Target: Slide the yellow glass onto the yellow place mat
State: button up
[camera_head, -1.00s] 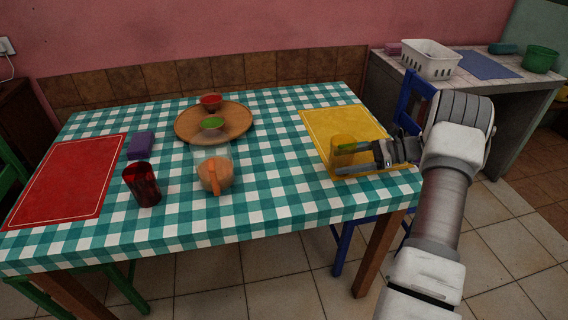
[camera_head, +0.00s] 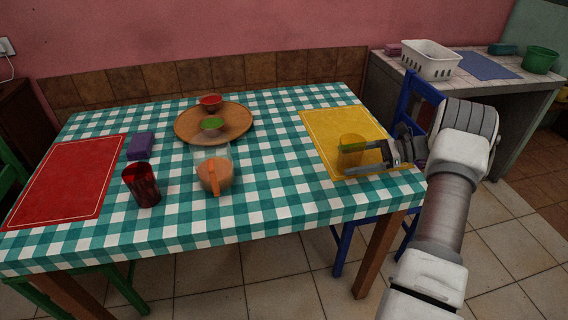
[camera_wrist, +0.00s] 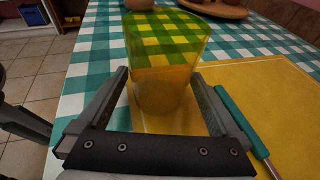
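The yellow glass (camera_head: 350,152) is see-through and upright, standing on the left part of the yellow place mat (camera_head: 330,122). In the wrist view the glass (camera_wrist: 165,75) is between my fingers, with the mat (camera_wrist: 265,85) under it and to its right. My gripper (camera_head: 352,158) reaches in from the right, low over the mat. In the wrist view its fingers (camera_wrist: 160,78) lie against both sides of the glass, so it looks shut on it. The fingers partly hide the glass in the head view.
A teal-handled utensil (camera_wrist: 235,115) lies on the mat beside my right finger. A blue chair (camera_head: 408,100) stands at the right table edge.

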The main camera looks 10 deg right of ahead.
jog(key=p+v, duration=0.2)
jog(key=v, duration=1.5)
jog(key=shift+s+d+r+p, duration=0.1)
jog(key=shift+s+d+p, duration=0.05)
jog(key=shift+p, duration=0.25)
jog(key=w+a+r+n+g+h, duration=0.25)
jog(key=w+a+r+n, duration=0.2)
jog(key=a+r, duration=0.6)
jog(key=s+a+r+n+h, duration=0.2)
jog(key=a+r+h, duration=0.15)
jog(key=a, duration=0.35)
jog(key=s+a+r+n+h, duration=0.2)
jog(key=a+r+n, duration=0.15)
jog(key=a, duration=0.45)
jog(key=s+a+r+n+t+h, duration=0.1)
jog(key=s+a+n+h, duration=0.1)
jog(key=s+a+n, duration=0.45)
jog(key=s+a+r+n+t+h, duration=0.1)
jog(key=s+a+r+h, duration=0.2)
jog(key=s, duration=0.7)
jog(key=s+f+n+t+h, duration=0.1)
jog(key=s+f+n, duration=0.2)
jog(key=s, duration=0.4)
jog(key=shift+s+a+f+t, duration=0.25)
jog(key=shift+a+f+t, duration=0.1)
jog(key=shift+f, duration=0.2)
jog(key=shift+s+d+f+n, duration=0.1)
jog(key=shift+s+f+n, duration=0.2)
jog(key=shift+n, duration=0.15)
jog(key=shift+c, duration=0.2)
